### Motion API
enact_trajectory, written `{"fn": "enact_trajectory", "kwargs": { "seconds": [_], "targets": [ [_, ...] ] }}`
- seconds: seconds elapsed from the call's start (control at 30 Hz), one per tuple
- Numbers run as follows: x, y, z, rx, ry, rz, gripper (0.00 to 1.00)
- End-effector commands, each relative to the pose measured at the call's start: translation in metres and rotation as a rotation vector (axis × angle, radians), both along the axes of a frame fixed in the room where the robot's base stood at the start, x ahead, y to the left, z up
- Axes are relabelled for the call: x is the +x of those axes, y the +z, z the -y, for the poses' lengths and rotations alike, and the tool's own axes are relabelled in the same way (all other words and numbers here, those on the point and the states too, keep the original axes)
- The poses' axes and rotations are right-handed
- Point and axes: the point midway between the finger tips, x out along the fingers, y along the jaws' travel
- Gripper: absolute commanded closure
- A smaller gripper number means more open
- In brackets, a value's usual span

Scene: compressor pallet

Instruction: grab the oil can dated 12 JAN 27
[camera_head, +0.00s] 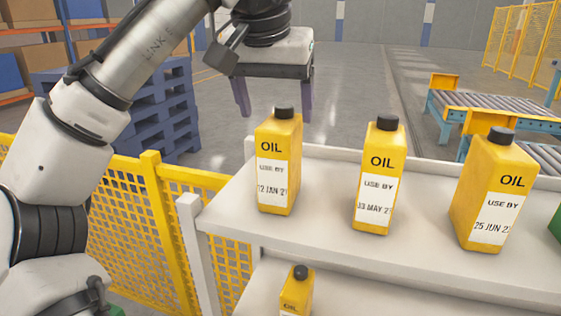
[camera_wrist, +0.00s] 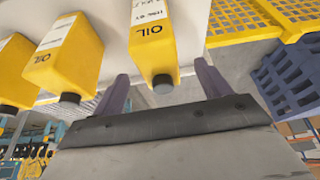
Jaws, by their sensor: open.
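The oil can labelled USE BY 12 JAN 2-something (camera_head: 279,165) is a yellow bottle with a black cap, upright at the left end of the upper shelf; its last year digit is cut off at the label's edge. My gripper (camera_head: 272,98) is open and empty, its two purple fingers just above and around the line of this can's cap. In the wrist view the same can (camera_wrist: 152,40) appears upside down, its cap between the fingers (camera_wrist: 163,85).
The white upper shelf (camera_head: 320,245) has clear gaps between the cans. Another yellow oil can (camera_head: 296,292) stands on the lower shelf, its date out of view. A yellow mesh fence (camera_head: 130,205) is at left, blue pallets (camera_head: 150,125) behind it, and a roller conveyor (camera_head: 495,103) at back right.

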Motion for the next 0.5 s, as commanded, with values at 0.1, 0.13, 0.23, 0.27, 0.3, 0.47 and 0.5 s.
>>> {"fn": "enact_trajectory", "kwargs": {
  "seconds": [0.1,0.13,0.23,0.27,0.3,0.47,0.5],
  "targets": [
    [0.003,-0.008,0.002,-0.001,-0.001,0.001,0.24],
    [0.004,-0.009,0.002,-0.001,-0.001,0.001,0.24],
    [0.007,-0.012,0.003,-0.001,-0.003,0.001,0.24],
    [0.008,-0.014,0.004,-0.002,-0.003,-0.001,0.24],
    [0.011,-0.018,0.005,-0.002,-0.004,0.0,0.24],
    [0.023,-0.036,0.009,-0.003,-0.003,0.0,0.24],
    [0.025,-0.042,0.01,-0.003,-0.002,-0.001,0.24]
  ]
}}
